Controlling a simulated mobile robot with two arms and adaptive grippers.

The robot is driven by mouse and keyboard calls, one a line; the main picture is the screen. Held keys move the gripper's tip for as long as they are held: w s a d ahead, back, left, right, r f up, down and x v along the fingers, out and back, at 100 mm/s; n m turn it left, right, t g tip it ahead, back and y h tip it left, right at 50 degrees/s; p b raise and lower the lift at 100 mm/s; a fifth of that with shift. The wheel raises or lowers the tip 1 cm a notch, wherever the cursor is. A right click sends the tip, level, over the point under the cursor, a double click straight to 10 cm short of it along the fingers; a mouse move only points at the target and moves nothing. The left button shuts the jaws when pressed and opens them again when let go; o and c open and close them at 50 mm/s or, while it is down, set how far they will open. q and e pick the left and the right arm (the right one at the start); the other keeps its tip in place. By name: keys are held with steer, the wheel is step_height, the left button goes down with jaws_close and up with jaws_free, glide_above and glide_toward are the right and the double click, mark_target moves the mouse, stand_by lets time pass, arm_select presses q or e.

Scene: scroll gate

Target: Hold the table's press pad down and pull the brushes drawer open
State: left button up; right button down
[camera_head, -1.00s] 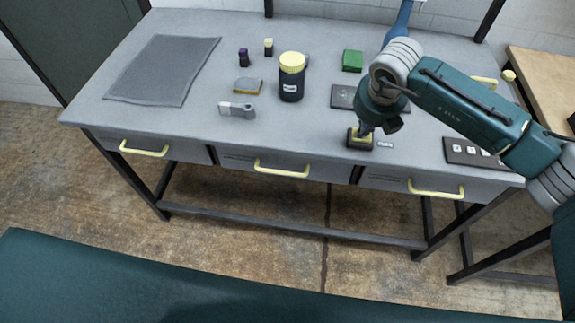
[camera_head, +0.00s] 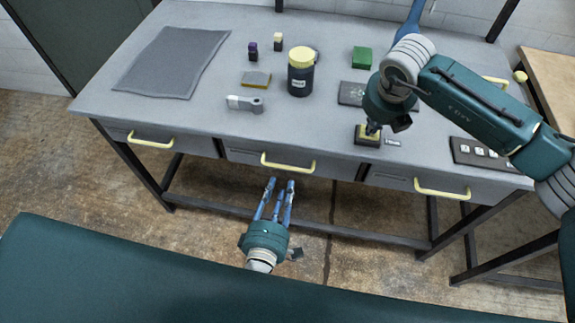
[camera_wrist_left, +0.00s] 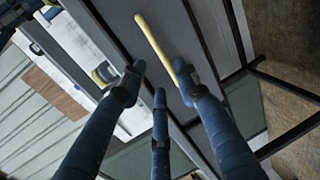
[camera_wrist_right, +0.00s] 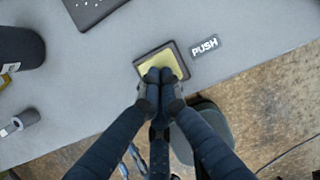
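The press pad (camera_head: 362,141), a yellow plate in a black frame, sits at the table's front edge. My right gripper (camera_head: 372,131) has its fingers together on it; in the right wrist view the fingertips (camera_wrist_right: 158,76) rest over the yellow plate (camera_wrist_right: 150,59). How far it is pressed cannot be told. Three drawers with yellow handles look shut; which holds brushes cannot be read. My left gripper (camera_head: 281,184) is open and empty, just below and in front of the middle drawer's handle (camera_head: 288,165). In the left wrist view a handle (camera_wrist_left: 153,46) lies beyond the spread fingers.
The left drawer (camera_head: 150,140) and right drawer (camera_head: 442,191) flank the middle one. A PUSH label (camera_wrist_right: 205,46) is beside the pad. A dark jar (camera_head: 300,78), a grey mat (camera_head: 172,62) and small blocks stand on the table. Floor space in front is free.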

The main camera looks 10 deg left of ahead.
mark_target(287, 168)
arm_select(q)
steer(key=x, duration=0.9)
steer(key=shift+w, duration=0.35)
steer(key=shift+c, duration=0.3)
jaws_close()
